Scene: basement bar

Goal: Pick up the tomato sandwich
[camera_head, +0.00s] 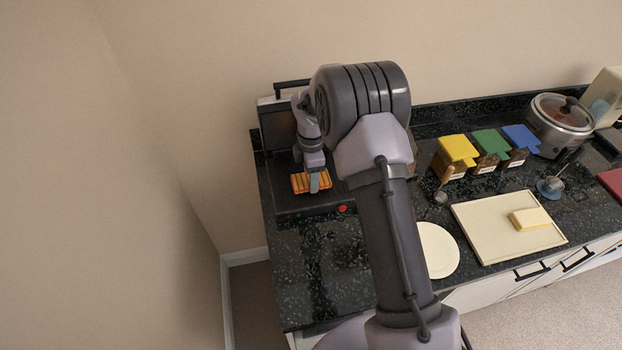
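An orange and yellow striped item that looks like the tomato sandwich (302,184) lies at the open black press (290,205) on the counter's left end. My gripper (315,183) reaches down over its right part, with a finger in front of it. My arm comes from the front and bends over the counter. Whether the fingers touch or grip the sandwich cannot be told, and the far finger is hidden.
A round white plate (438,250) and a cream board (490,240) with a pale yellow block (530,219) are to the right. Yellow (457,150), green (491,144) and blue (521,138) boxes and a pot (558,125) stand behind. A wall bounds the left.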

